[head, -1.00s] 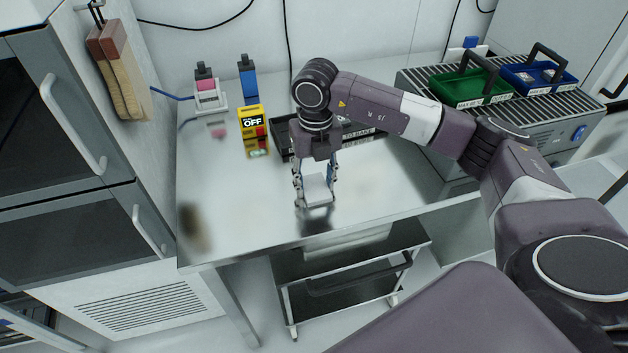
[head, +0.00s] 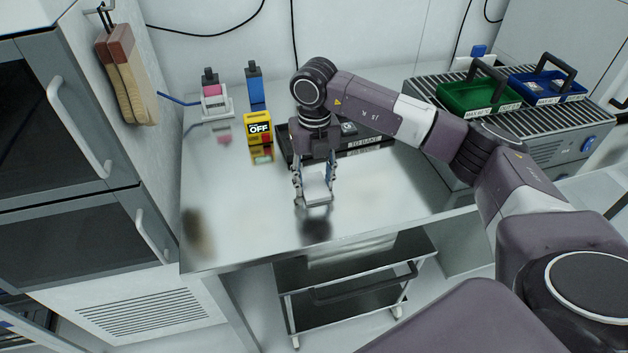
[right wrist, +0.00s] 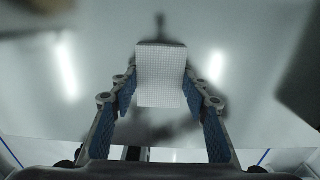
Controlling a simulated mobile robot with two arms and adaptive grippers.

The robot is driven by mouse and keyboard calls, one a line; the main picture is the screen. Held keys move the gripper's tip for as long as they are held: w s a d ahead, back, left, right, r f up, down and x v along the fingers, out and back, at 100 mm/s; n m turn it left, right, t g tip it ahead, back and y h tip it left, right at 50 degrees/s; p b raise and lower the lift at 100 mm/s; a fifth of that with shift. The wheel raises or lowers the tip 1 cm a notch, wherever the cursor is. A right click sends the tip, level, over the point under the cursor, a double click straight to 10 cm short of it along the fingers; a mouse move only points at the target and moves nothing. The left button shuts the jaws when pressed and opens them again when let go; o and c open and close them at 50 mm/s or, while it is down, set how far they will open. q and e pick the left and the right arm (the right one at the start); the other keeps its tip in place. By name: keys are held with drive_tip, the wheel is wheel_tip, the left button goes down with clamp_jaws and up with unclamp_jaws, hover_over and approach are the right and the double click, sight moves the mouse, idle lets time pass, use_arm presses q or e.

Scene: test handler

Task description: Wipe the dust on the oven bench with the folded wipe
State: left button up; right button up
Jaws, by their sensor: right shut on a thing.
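My right gripper (head: 315,188) points down over the steel oven bench (head: 245,210), around the middle of its front half. It is shut on the folded wipe (head: 317,187), a pale flat piece between its fingers. In the right wrist view the wipe (right wrist: 161,78) is white with a fine grid, between the two blue-padded fingers. I cannot tell whether the wipe touches the bench. A brownish blur shows on the bench's left part; I cannot tell whether it is dust or a reflection. My left gripper is not in view.
A yellow box reading OFF (head: 259,130) and a black tray labelled TO BAKE (head: 372,143) stand behind the gripper. Green (head: 478,97) and blue (head: 545,85) trays sit on the ribbed unit at right.

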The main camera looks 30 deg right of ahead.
sight(323, 197)
drive_tip(key=shift+s+f, duration=0.15)
drive_tip(key=shift+s, duration=0.2)
drive_tip(key=shift+s+p, duration=0.3)
drive_tip(key=shift+s, duration=1.2)
drive_tip(key=shift+w+r, duration=0.2)
drive_tip(key=shift+w, duration=0.9)
drive_tip(key=shift+w+f+b, duration=0.1)
drive_tip(key=shift+w+b, duration=0.45)
drive_tip(key=shift+w, duration=0.2)
drive_tip(key=shift+s+f, duration=0.2)
drive_tip(key=shift+s, duration=0.9)
drive_tip(key=shift+s+p, duration=0.3)
drive_tip(key=shift+s, duration=0.65)
drive_tip(key=o, duration=0.6)
drive_tip(key=shift+w+r, duration=0.15)
drive_tip(key=shift+r, duration=0.3)
